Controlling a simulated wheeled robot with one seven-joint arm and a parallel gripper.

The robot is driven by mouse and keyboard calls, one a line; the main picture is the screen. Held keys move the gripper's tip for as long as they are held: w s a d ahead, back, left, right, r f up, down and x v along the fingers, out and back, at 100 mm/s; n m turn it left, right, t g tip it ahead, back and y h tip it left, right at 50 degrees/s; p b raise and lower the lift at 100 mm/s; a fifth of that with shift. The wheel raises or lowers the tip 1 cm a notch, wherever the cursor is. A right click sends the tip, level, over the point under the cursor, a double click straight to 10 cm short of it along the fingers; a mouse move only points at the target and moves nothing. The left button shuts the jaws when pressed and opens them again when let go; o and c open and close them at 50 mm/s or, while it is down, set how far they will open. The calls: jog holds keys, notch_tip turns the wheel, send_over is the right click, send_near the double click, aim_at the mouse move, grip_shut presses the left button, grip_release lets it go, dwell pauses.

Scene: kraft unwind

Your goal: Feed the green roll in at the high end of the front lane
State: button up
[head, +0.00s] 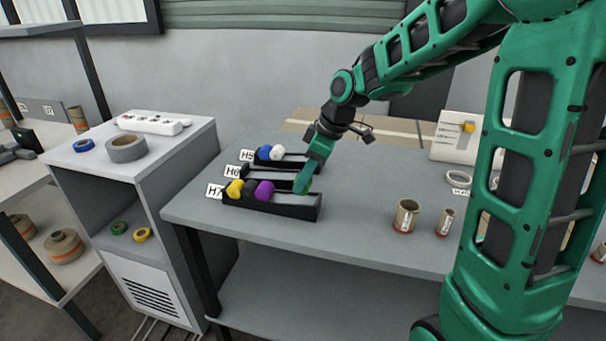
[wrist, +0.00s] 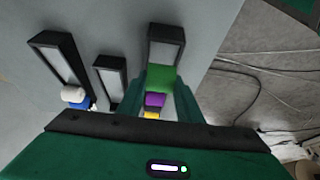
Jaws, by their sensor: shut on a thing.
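The green roll (head: 304,185) is between the fingers of my gripper (head: 306,178), over the right part of the front lane H7. It also shows in the wrist view (wrist: 161,77), lined up with that lane. I cannot tell whether it touches the lane. The front lane (head: 295,208) is a black trough holding a yellow roll (head: 235,189), a dark roll (head: 250,188) and a purple roll (head: 265,191) at its left end. Its right part is empty. In the wrist view the purple roll (wrist: 154,99) shows beyond the green one.
Behind are lane H6 (head: 262,172), with no roll visible, and lane H5 (head: 300,161) with a blue and a white roll. Two cardboard tubes (head: 406,216) stand to the right on the grey table (head: 350,235). A white cabinet (head: 185,150) stands left.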

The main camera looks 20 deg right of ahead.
jog(key=shift+f, duration=0.25)
dwell(0.3)
jog(key=shift+s+d+f, duration=0.1)
jog(key=shift+f, duration=0.95)
jog(key=o, duration=1.4)
jog(key=shift+r, duration=4.25)
